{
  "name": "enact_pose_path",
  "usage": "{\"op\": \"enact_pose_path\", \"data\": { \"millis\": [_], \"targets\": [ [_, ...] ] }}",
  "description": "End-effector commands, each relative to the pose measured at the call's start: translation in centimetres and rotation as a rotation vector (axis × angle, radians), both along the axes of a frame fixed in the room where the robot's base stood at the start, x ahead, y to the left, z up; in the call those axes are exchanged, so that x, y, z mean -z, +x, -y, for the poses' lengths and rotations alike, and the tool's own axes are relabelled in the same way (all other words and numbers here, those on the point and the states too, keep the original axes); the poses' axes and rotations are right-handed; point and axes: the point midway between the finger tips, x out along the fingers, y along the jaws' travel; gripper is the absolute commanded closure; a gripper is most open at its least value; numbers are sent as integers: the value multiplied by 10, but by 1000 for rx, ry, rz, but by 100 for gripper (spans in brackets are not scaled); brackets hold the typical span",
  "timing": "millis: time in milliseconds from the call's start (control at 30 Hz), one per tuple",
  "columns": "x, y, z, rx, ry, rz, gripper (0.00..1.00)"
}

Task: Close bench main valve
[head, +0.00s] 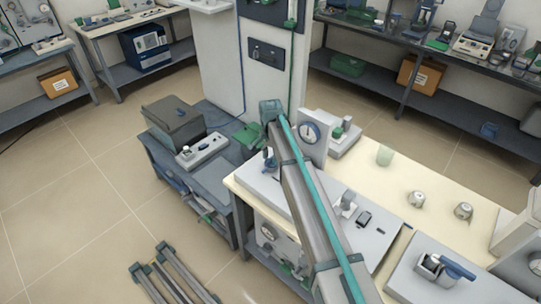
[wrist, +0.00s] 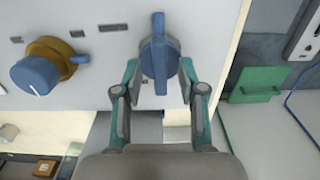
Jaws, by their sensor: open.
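In the wrist view a blue lever handle (wrist: 158,50) on a round grey hub stands upright on a pale panel (wrist: 100,50). It looks like the bench main valve, though I cannot read a label. My gripper (wrist: 159,72) is open, with one green-and-grey finger on each side of the handle's lower part. I cannot tell whether either finger touches it. A blue knob (wrist: 36,75) on a brass base sits to the left on the same panel.
In the head view a round gauge (head: 311,132) stands beside my arm. A beaker (head: 385,155) and two small pots stand on the cream benchtop (head: 350,180). A dark side cart (head: 215,172) is at the left. A green block (wrist: 256,85) is right of the panel in the wrist view.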

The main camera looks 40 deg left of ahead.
Motion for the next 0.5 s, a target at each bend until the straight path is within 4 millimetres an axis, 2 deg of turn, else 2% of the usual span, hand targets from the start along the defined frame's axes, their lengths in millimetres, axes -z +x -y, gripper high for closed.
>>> {"op": "enact_pose_path", "data": {
  "millis": [167,400,500],
  "targets": [
    [8,0,0,0,1,1,59],
    [9,0,0,0,1,1,59],
    [9,0,0,0,1,1,74]
  ]
}}
